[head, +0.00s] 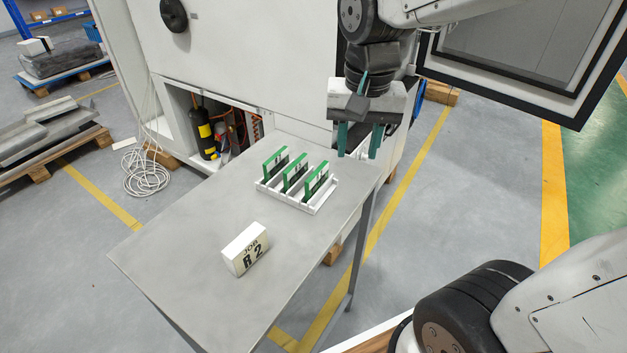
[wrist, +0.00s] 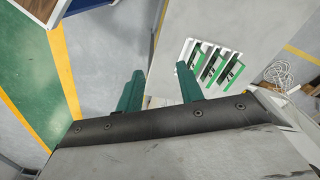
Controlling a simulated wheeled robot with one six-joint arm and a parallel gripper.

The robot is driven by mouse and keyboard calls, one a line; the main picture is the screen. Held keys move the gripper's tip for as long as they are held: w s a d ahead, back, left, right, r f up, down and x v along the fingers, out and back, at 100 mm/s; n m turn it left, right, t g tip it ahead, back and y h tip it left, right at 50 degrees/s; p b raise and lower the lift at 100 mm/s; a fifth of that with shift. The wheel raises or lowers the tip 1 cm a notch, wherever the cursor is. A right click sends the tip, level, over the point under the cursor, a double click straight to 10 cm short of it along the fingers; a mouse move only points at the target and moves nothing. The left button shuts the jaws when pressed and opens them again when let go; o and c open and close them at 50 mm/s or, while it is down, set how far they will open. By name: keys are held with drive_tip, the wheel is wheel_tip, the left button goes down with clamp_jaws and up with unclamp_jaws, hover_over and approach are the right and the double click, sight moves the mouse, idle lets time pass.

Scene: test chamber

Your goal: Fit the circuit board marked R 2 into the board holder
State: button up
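Three green circuit boards stand upright in a white slotted rack (head: 313,208) on the table: a left one (head: 275,163), a middle one (head: 295,176) and a right one (head: 316,182). The rack also shows in the wrist view (wrist: 187,48), beyond my fingers. My gripper (head: 359,144) is open and empty, above and to the right of the rack, near the table's far right corner. Its two green fingers also show apart in the wrist view (wrist: 160,72). I cannot identify a separate board holder.
A white block (head: 245,250) reading "JOB R 2" stands on the grey table (head: 185,255), nearer than the rack. The table around both is clear. A large white cabinet (head: 250,60) with an open lower bay stands behind. A dark framed panel (head: 520,50) is at upper right.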

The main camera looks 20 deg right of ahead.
sight(317, 171)
drive_tip(key=w+f+m, duration=0.1)
drive_tip(key=w+f, duration=0.1)
drive_tip(key=w, duration=0.1)
drive_tip(key=w+a+f+m, duration=0.1)
drive_tip(key=w+f+m, duration=0.1)
drive_tip(key=w, duration=0.2)
drive_tip(key=w+f+m, duration=0.2)
drive_tip(key=w, duration=0.2)
drive_tip(key=shift+w+a+f+g, duration=0.2)
drive_tip(key=shift+a+f+g, duration=0.1)
drive_tip(key=shift+a+f, duration=0.05)
drive_tip(key=f, duration=0.8)
drive_tip(key=shift+w+a+f, duration=0.15)
drive_tip(key=shift+w+a, duration=0.05)
clamp_jaws()
